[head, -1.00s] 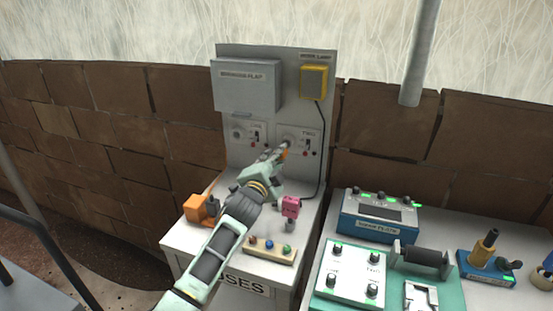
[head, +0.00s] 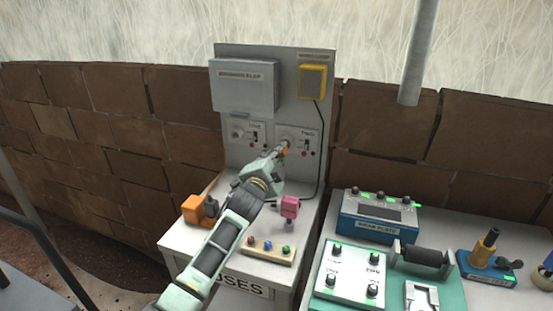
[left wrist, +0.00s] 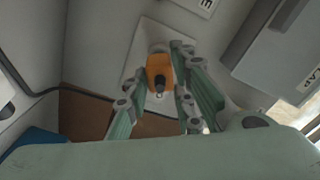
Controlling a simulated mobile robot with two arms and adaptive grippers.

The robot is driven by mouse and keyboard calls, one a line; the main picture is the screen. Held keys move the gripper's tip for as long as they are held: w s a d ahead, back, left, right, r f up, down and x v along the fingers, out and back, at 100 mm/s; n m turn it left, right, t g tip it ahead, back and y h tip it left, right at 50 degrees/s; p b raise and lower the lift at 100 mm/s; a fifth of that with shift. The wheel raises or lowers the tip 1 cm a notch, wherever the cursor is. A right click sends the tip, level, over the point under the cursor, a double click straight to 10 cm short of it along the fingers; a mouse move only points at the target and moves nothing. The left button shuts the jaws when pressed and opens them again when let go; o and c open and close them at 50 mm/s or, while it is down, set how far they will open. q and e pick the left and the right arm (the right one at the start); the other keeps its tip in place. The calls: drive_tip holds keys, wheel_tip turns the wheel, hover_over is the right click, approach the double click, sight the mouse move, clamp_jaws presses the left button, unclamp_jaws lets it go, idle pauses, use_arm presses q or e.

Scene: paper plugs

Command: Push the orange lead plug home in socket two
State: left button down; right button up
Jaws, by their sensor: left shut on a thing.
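The orange plug (head: 285,152) is at the socket two plate (head: 312,138) on the grey upright panel. In the left wrist view the orange plug (left wrist: 159,72) stands between my fingers, in front of a white plate (left wrist: 140,50). My left gripper (head: 281,149) is shut on the plug. It also shows in the left wrist view (left wrist: 168,62). The gripper and plug hide the socket hole, so I cannot tell how deep the plug sits. My right gripper is not in view.
Instruments crowd the right bench.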

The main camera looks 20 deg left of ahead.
use_arm(q)
drive_tip(key=shift+w+b, duration=0.5)
drive_tip(key=shift+w, duration=0.45)
drive_tip(key=c, duration=1.4)
unclamp_jaws()
drive_tip(key=s+p, duration=0.4)
drive_tip(key=s, duration=0.1)
drive_tip(key=shift+s, duration=0.3)
